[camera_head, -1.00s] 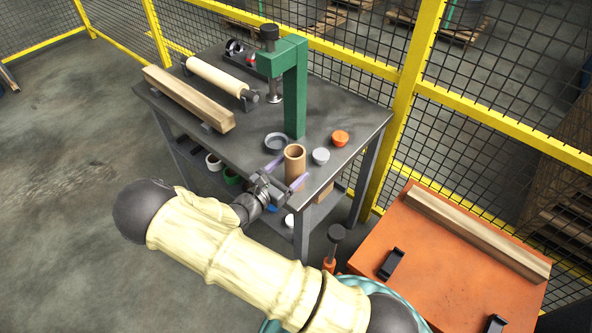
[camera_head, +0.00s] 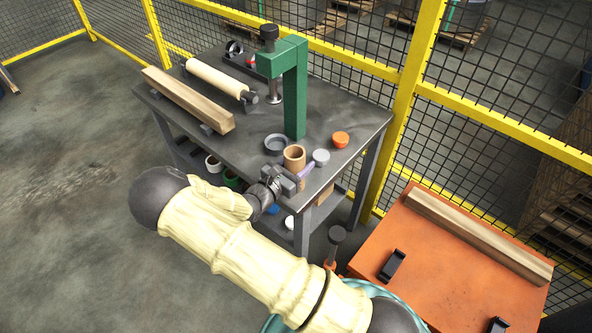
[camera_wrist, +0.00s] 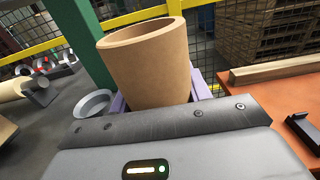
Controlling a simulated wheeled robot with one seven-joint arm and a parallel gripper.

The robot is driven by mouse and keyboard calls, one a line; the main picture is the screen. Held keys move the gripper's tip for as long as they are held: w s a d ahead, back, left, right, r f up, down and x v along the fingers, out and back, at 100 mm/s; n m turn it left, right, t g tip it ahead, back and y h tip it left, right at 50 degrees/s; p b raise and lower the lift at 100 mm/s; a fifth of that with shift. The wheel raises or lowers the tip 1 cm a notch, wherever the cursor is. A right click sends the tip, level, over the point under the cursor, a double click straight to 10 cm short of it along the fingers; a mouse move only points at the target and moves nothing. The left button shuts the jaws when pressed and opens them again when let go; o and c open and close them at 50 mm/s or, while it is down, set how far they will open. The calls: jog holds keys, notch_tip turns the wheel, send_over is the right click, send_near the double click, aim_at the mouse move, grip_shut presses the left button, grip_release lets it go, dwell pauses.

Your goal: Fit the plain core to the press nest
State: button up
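The plain core, a brown cardboard tube (camera_head: 293,162), stands upright near the front edge of the grey bench and fills the middle of the wrist view (camera_wrist: 150,72). My gripper (camera_head: 297,170) is low at the core, with a purple finger on each side of it in the wrist view. I cannot tell whether the fingers press on it. The green press (camera_head: 296,95) stands behind the core, its ram hanging to the left. A dark round dish (camera_head: 276,144), perhaps the nest, lies just left of the core and also shows in the wrist view (camera_wrist: 92,104).
A cream roll (camera_head: 217,78) and a wooden beam (camera_head: 186,98) lie on the bench's left. An orange table (camera_head: 440,270) is at right; yellow fencing (camera_head: 400,120) stands behind.

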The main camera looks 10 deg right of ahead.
aim_at(301, 152)
jog(key=shift+r+p, duration=1.8)
jog(key=shift+r, duration=0.25)
